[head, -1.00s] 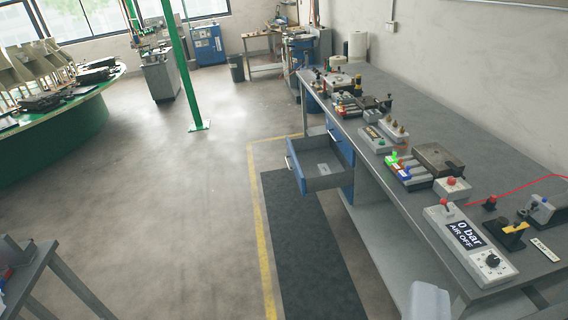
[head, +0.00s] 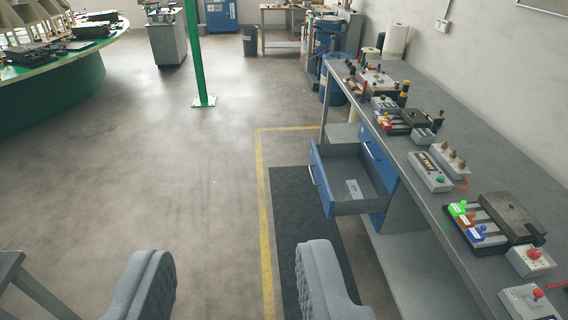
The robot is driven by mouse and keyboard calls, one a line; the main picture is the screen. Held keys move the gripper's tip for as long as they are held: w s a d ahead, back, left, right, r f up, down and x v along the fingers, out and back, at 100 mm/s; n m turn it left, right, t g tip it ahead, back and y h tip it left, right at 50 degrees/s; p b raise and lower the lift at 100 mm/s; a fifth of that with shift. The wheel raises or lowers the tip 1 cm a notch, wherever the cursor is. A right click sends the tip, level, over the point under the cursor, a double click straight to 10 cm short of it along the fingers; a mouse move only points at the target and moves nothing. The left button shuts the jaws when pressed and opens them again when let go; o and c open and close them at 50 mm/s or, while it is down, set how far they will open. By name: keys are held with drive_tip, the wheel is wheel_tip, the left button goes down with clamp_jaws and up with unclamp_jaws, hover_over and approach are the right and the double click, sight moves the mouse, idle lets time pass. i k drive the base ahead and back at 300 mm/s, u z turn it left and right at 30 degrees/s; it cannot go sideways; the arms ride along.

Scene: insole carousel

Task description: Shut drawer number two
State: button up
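A blue-fronted drawer (head: 321,180) stands pulled out to the left from under the grey workbench (head: 437,142). Its grey inside shows, with a small pale item (head: 354,189) lying in it. I cannot read a number on it. Beside it, under the bench top, a blue front (head: 378,158) with a handle shows. My gripper (head: 238,285) is at the bottom of the head view, its two grey padded fingers wide apart with only floor between them. It is nearer to me than the drawer and does not touch it.
The bench top carries valve blocks with coloured levers (head: 468,222) and a control box (head: 430,172). A dark mat (head: 292,215) edged by a yellow line (head: 261,200) lies below the drawer. A green post (head: 194,60) and a green carousel (head: 60,100) stand left. Open floor lies between.

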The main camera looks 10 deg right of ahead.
sight(332, 164)
drive_tip(key=z, duration=0.05)
drive_tip(key=i, duration=1.05)
drive_tip(key=z, duration=0.25)
drive_tip(key=i, duration=2.55)
drive_tip(key=u, duration=0.25)
